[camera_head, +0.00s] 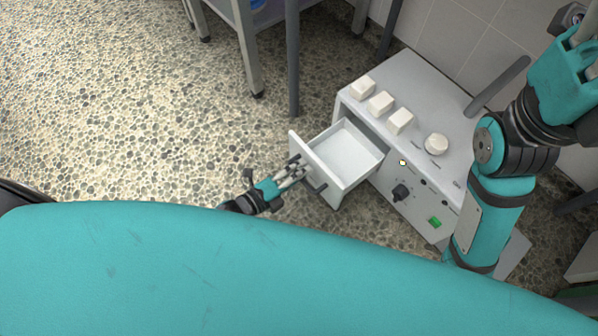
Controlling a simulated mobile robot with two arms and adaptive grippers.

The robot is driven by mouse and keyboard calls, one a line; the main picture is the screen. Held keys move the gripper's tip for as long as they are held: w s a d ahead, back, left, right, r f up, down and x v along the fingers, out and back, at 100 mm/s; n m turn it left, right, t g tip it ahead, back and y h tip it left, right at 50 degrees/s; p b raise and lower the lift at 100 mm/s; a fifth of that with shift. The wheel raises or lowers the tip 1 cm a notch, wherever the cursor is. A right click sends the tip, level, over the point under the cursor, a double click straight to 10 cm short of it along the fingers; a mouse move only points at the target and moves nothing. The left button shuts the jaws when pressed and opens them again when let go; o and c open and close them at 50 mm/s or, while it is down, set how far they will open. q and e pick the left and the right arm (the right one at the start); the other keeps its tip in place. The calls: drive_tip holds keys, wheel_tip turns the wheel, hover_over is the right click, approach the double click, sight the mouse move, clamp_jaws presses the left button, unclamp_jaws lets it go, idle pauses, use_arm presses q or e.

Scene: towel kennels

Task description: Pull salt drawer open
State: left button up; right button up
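The drawer (343,151) is a white, empty box pulled well out of the grey-white cabinet (399,85). Its front panel (313,165) faces the lower left. A dark handle (320,187) shows on that panel, partly hidden by my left gripper. My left gripper (299,167) is at the handle, with its fingers pointing at the drawer front. The fingers are small here, and I cannot tell whether they are closed around the handle. My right arm comes down at the right, in front of the cabinet; its gripper is out of view.
Three white blocks (381,103) and a round white piece (436,144) are on the cabinet top. The cabinet front has a black knob (400,193) and a green switch (434,222). A grey metal stand (243,40) is behind. Pebbled floor (120,110) is clear at left.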

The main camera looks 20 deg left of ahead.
use_arm(q)
drive_tip(key=shift+s+a, duration=0.25)
drive_tip(key=shift+s, duration=0.1)
drive_tip(key=v, duration=1.1)
drive_tip(key=shift+r, duration=0.1)
